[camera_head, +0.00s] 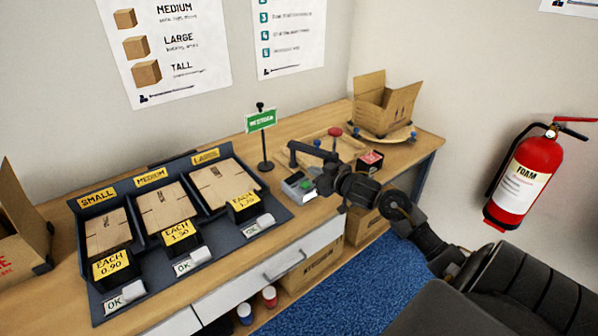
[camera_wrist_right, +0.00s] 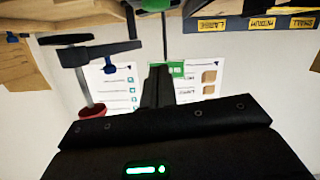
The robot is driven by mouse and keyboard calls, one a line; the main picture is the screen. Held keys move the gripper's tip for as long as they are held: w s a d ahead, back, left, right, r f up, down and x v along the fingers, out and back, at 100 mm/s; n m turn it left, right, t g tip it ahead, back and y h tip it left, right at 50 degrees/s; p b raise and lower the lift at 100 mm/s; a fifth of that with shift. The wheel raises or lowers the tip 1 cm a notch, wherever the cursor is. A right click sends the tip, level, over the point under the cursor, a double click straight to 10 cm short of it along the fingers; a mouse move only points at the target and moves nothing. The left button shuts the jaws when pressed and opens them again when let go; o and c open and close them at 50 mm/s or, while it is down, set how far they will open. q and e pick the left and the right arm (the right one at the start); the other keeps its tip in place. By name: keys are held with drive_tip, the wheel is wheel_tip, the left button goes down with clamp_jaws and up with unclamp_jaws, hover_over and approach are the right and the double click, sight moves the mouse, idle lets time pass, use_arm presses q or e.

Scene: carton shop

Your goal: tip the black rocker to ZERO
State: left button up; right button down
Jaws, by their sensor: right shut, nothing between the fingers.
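I cannot clearly make out the black rocker or its ZERO mark in either view. A small grey-white device (camera_head: 297,188) with a green spot stands at the bench's front edge, right of the price trays. My right gripper (camera_head: 320,181) is just right of this device and partly hides that area; whether they touch cannot be told. In the right wrist view its dark fingers (camera_wrist_right: 158,86) are together with nothing between them. My left gripper is not in view.
A black bar (camera_head: 312,151) and a red knob (camera_head: 334,132) stand close behind my right gripper. A green sign (camera_head: 261,120) on a post is to the left. An open carton (camera_head: 386,103) stands at the back right. Carton trays (camera_head: 105,305) fill the left bench.

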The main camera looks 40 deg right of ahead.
drive_tip(key=s+d, duration=0.1)
drive_tip(key=s, duration=0.1)
hover_over(305, 180)
drive_tip(key=f, duration=0.3)
drive_tip(key=shift+w+a, duration=0.1)
drive_tip(key=shift+a, duration=0.15)
drive_tip(key=f, duration=0.2)
drive_tip(key=shift+s+d+f, duration=0.2)
drive_tip(key=shift+f, duration=0.15)
drive_tip(key=shift+d+f, duration=0.1)
drive_tip(key=shift+f, duration=0.55)
